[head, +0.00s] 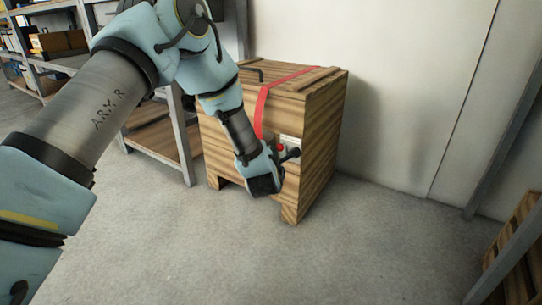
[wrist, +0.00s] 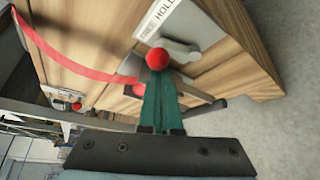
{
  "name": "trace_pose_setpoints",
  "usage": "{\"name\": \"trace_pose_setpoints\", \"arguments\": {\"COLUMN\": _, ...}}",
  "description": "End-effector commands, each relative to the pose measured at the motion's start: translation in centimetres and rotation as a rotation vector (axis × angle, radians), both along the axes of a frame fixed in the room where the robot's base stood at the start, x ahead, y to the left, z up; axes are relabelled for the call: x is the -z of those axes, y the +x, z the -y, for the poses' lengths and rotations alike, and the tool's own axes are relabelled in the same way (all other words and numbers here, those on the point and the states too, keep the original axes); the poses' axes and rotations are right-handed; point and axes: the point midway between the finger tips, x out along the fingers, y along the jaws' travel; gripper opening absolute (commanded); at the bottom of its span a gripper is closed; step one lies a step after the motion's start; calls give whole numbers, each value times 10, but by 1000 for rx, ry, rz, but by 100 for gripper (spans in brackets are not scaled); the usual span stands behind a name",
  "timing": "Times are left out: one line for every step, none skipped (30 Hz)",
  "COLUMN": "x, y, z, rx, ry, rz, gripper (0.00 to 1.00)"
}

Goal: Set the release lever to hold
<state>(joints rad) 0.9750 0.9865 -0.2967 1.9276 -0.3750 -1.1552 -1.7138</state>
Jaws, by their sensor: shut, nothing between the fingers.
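The release lever (wrist: 180,48) is a grey arm with a red ball knob (wrist: 157,62), mounted on the side of a wooden crate (head: 318,135). A white label (wrist: 158,20) beside it reads HOLD at one end; the smaller text is unclear. In the head view the red knob (head: 281,147) shows small beside my gripper. My gripper (wrist: 159,76) has its green fingers shut and empty, with the tips right at the knob. I cannot tell whether they touch it. In the head view my wrist hides the fingers and part of the lever plate.
A red strap (head: 262,108) runs over the crate top and down its front. A metal shelf rack (head: 187,140) stands close on the left. A white wall is behind on the right. The grey floor (head: 220,255) in front is clear.

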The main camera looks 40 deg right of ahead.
Motion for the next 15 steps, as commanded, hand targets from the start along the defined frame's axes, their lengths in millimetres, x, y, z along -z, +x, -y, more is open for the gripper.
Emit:
{"name": "trace_pose_setpoints", "arguments": {"x": 2, "y": -4, "z": 1, "rx": 3, "ry": 12, "rz": 43, "gripper": 0}}
{"name": "trace_pose_setpoints", "arguments": {"x": 2, "y": -5, "z": 2, "rx": 3, "ry": 18, "rz": 71, "gripper": 0}}
{"name": "trace_pose_setpoints", "arguments": {"x": 2, "y": -7, "z": 2, "rx": 3, "ry": 29, "rz": 108, "gripper": 0}}
{"name": "trace_pose_setpoints", "arguments": {"x": 1, "y": -8, "z": 2, "rx": 2, "ry": 35, "rz": 135, "gripper": 0}}
{"name": "trace_pose_setpoints", "arguments": {"x": 1, "y": -9, "z": 3, "rx": 2, "ry": 42, "rz": 162, "gripper": 0}}
{"name": "trace_pose_setpoints", "arguments": {"x": 1, "y": -11, "z": 3, "rx": 2, "ry": 52, "rz": 199, "gripper": 0}}
{"name": "trace_pose_setpoints", "arguments": {"x": 1, "y": -12, "z": 3, "rx": 2, "ry": 59, "rz": 227, "gripper": 0}}
{"name": "trace_pose_setpoints", "arguments": {"x": 0, "y": -13, "z": 4, "rx": 2, "ry": 67, "rz": 255, "gripper": 0}}
{"name": "trace_pose_setpoints", "arguments": {"x": 0, "y": -14, "z": 4, "rx": 2, "ry": 76, "rz": 291, "gripper": 0}}
{"name": "trace_pose_setpoints", "arguments": {"x": 0, "y": -15, "z": 4, "rx": 2, "ry": 83, "rz": 320, "gripper": 0}}
{"name": "trace_pose_setpoints", "arguments": {"x": 0, "y": -17, "z": 5, "rx": 3, "ry": 91, "rz": 345, "gripper": 0}}
{"name": "trace_pose_setpoints", "arguments": {"x": 0, "y": -19, "z": 5, "rx": 2, "ry": 100, "rz": 381, "gripper": 0}}
{"name": "trace_pose_setpoints", "arguments": {"x": 0, "y": -20, "z": 5, "rx": 2, "ry": 107, "rz": 406, "gripper": 0}}
{"name": "trace_pose_setpoints", "arguments": {"x": 0, "y": -21, "z": 5, "rx": 3, "ry": 114, "rz": 431, "gripper": 0}}
{"name": "trace_pose_setpoints", "arguments": {"x": 0, "y": -22, "z": 6, "rx": 1, "ry": 122, "rz": 464, "gripper": 0}}
